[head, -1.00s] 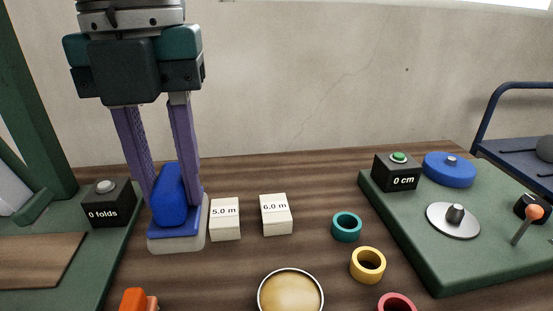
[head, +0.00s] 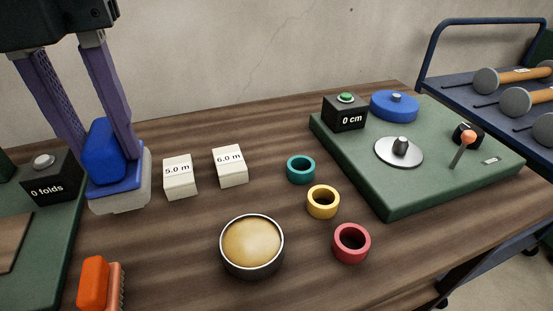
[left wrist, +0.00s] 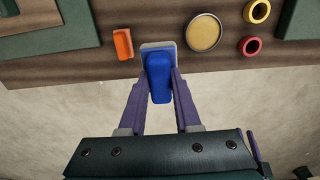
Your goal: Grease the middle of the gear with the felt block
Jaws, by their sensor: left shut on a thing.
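The felt block has a blue handle (head: 104,152) and a pale pad (head: 120,200) beneath. My left gripper (head: 102,150) is shut on the blue handle, one purple finger on each side. The block is at the table's left; I cannot tell if its pad touches the wood. The left wrist view shows the handle (left wrist: 159,78) between the fingers. No toothed gear is clear to me; a grey disc with a hub (head: 399,150) and a blue disc (head: 395,106) lie on the green board (head: 400,200). A round tin of yellowish stuff (head: 252,245) stands at front centre.
White boxes marked 5.0 m (head: 180,178) and 6.0 m (head: 230,167) stand right of the block. Teal (head: 301,169), yellow (head: 323,202) and red (head: 351,243) rings lie before the green board. An orange-handled brush (head: 95,284) is at front left.

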